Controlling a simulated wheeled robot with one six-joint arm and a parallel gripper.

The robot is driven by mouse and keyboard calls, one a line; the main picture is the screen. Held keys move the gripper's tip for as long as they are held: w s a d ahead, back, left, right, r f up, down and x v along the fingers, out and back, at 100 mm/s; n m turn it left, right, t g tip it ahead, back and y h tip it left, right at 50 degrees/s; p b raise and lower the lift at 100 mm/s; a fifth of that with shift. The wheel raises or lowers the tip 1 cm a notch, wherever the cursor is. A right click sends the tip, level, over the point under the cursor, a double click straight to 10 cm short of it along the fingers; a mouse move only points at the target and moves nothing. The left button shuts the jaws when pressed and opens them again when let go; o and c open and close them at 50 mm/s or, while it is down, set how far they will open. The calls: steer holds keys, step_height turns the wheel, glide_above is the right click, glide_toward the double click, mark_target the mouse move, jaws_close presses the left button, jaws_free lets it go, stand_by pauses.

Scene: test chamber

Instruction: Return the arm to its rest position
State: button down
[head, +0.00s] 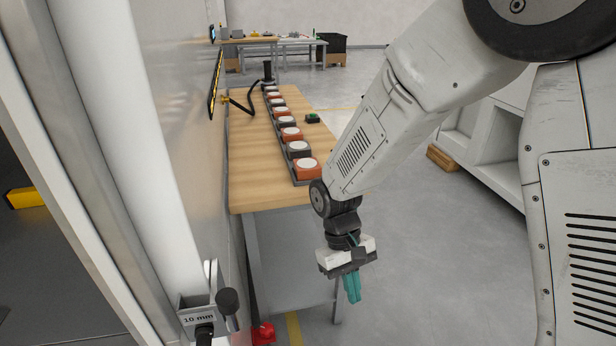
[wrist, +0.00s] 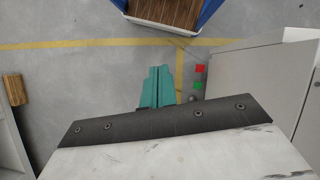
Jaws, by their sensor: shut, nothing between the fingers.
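My gripper (head: 352,288) hangs at the end of my white arm in the head view, pointing down in front of the near end of a wooden table. Its teal fingers are together with nothing between them. In the wrist view the teal fingers (wrist: 157,88) also show closed, over bare grey floor. The gripper touches nothing that I can see.
The wooden table (head: 250,190) carries a row of orange and dark blocks (head: 290,134) and a small green-topped box (head: 312,118). A wall panel with a "10 mm" holder (head: 198,318) stands at left. White shelving (head: 490,150) is at right. Open floor (head: 420,260) lies right of the gripper.

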steer(key=s+d+r+m+t+y, duration=0.1)
steer(key=s+d+r+m+t, duration=0.1)
steer(key=s+d+r, duration=0.5)
steer(key=s+d+r+m+t+y, duration=0.1)
steer(key=s+d+r+m+t, duration=0.2)
steer(key=s+d+r, duration=0.5)
step_height(320, 180, up, 8)
steer(key=shift+d+f+t, duration=0.15)
steer(key=shift+d+t, duration=0.25)
steer(key=shift+d, duration=0.8)
